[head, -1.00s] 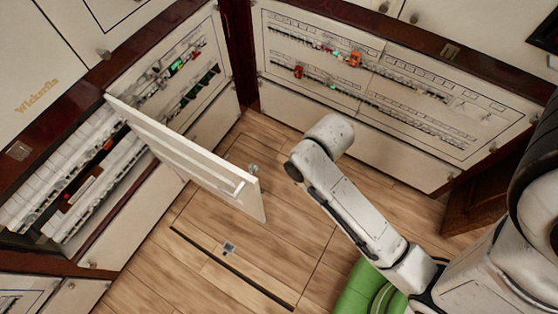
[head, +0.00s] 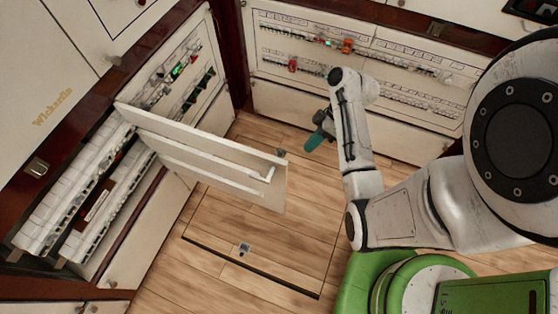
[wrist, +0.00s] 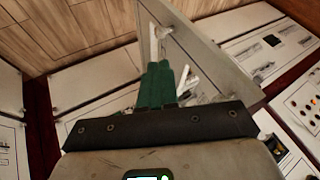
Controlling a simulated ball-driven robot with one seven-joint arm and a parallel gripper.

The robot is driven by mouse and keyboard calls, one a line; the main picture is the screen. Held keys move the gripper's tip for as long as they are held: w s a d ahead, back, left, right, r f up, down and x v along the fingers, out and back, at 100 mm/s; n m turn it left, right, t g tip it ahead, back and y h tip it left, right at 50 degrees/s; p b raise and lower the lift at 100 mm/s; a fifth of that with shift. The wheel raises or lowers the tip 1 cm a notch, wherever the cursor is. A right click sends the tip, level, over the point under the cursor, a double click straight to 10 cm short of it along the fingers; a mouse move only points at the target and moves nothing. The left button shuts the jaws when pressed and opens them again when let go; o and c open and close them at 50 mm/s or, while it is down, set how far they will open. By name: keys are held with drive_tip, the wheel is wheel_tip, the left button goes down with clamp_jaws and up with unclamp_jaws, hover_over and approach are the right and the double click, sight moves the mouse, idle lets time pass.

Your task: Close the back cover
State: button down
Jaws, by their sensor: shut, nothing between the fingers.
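The open cover (head: 200,150) is a white panel that stands swung out from the left cabinet wall over the floor, with a white bar along its inner side. Behind it the breaker rows (head: 75,200) are exposed. My gripper (head: 318,141) has dark green fingers and hangs to the right of the cover's free end, apart from it in the head view. In the wrist view the shut, empty fingers (wrist: 158,84) point toward the cover panel (wrist: 205,50) and overlap its lower part. Whether they touch it cannot be told.
A second breaker panel (head: 390,62) fills the back wall, and a smaller one (head: 180,75) is left of the corner. The wooden floor (head: 265,235) is clear, with a hatch outline and a small latch (head: 242,249).

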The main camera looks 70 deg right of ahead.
drive_tip(key=w+a+f+b, duration=0.2)
drive_tip(key=w+a+f, duration=0.1)
drive_tip(key=a+f, duration=0.5)
drive_tip(key=shift+w+a, duration=0.25)
drive_tip(key=shift+a, duration=0.2)
drive_tip(key=shift+a, duration=0.1)
